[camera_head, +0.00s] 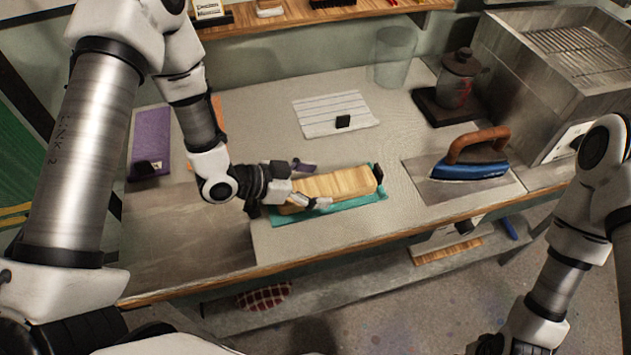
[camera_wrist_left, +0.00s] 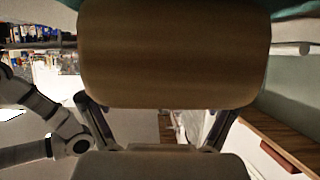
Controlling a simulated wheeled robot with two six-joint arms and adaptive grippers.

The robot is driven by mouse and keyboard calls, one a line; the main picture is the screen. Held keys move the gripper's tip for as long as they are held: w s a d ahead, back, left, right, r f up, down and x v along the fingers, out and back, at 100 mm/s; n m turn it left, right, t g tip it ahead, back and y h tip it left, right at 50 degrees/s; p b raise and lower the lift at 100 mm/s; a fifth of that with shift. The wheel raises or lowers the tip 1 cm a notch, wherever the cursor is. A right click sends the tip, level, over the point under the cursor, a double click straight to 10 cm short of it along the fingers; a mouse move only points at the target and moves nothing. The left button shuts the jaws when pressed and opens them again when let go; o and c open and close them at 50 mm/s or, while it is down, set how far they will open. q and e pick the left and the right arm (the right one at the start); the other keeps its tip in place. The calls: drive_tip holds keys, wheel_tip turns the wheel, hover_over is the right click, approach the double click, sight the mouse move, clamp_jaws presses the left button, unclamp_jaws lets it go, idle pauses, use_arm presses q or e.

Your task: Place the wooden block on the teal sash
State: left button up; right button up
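The wooden block (camera_head: 345,182) is long and light brown. It lies along the teal sash (camera_head: 362,200), whose edges show around it on the tabletop. My left gripper (camera_head: 311,186) is at the block's left end with its fingers apart, one on the far side and one on the near side. A narrow gap seems to show between the far finger and the block. In the left wrist view the block (camera_wrist_left: 175,55) fills the upper middle and hides the fingertips. My right arm is at the right, its gripper out of view.
A blue iron (camera_head: 468,171) stands on a grey plate right of the sash. A white striped cloth (camera_head: 318,108) lies behind, and a purple cloth (camera_head: 150,135) at the left. A dark lidded jar (camera_head: 458,80) and a clear glass (camera_head: 393,57) stand at the back.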

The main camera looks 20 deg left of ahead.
use_arm(q)
drive_tip(key=shift+r, duration=0.15)
drive_tip(key=shift+a+r, duration=0.15)
drive_tip(key=shift+a, duration=0.05)
drive_tip(key=p+v, duration=0.1)
drive_tip(key=v, duration=1)
drive_tip(key=shift+s, duration=0.25)
drive_tip(key=shift+a+r, duration=0.1)
